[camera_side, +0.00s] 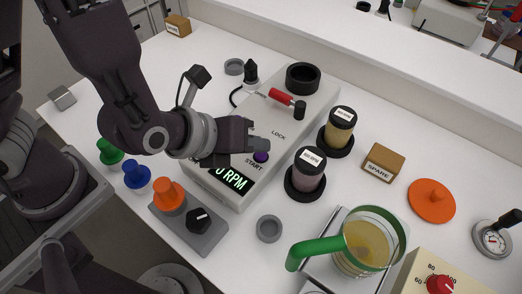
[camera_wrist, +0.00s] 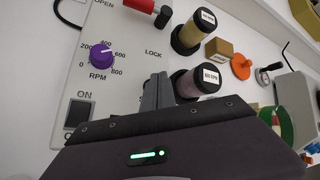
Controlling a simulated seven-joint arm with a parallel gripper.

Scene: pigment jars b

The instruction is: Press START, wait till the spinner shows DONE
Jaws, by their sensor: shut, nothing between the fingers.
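The spinner (camera_side: 305,125) is a pale box on the white table. Its green-lit display (camera_side: 230,179) reads "0 RPM", with its left part hidden by my gripper; no DONE shows. A purple button (camera_side: 261,157) sits beside the START label. My gripper (camera_side: 262,145) is shut and empty, its fingertips low over the panel right by this button; I cannot tell if they touch it. In the wrist view the fingers (camera_wrist: 157,92) point at the panel and START is hidden. A purple RPM knob (camera_wrist: 101,55) and dark ON switch (camera_wrist: 80,112) show left of them.
A red-handled lever (camera_side: 282,97) stands at the panel's back. A purplish jar (camera_side: 307,172) and a tan jar (camera_side: 340,128) stand right of the spinner. A block with an orange knob (camera_side: 169,193) and a green-handled jug (camera_side: 365,243) are nearer the front.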

